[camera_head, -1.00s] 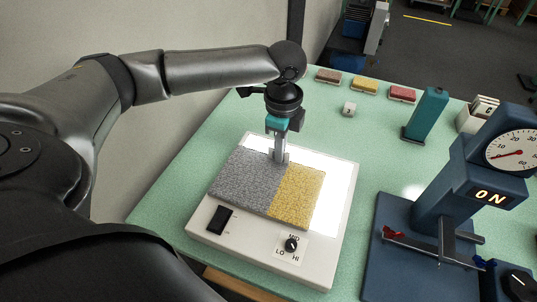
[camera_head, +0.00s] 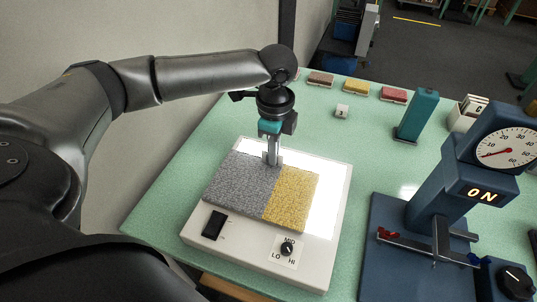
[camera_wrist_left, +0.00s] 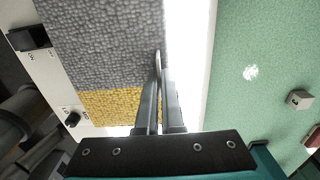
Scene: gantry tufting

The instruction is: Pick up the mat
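The mat (camera_head: 240,182) is a flat rectangle, grey on the left and yellow on the right. It lies on the bright panel of a white light box (camera_head: 322,262) in the head view, leaving a lit strip bare along its far and right sides. My left gripper (camera_head: 272,161) points down at the mat's far edge, near the join of the two colours. In the left wrist view the fingers (camera_wrist_left: 159,72) are close together across the edge of the mat (camera_wrist_left: 110,45) and look shut on it. The part between the fingertips is hidden. My right gripper is not in view.
The light box has a black switch (camera_head: 213,225) and a knob (camera_head: 288,248) in front. A blue dial stand (camera_head: 431,199) is to the right. A teal block (camera_head: 417,115) and several coloured blocks stand at the back. The green table (camera_head: 195,137) is clear left of the box.

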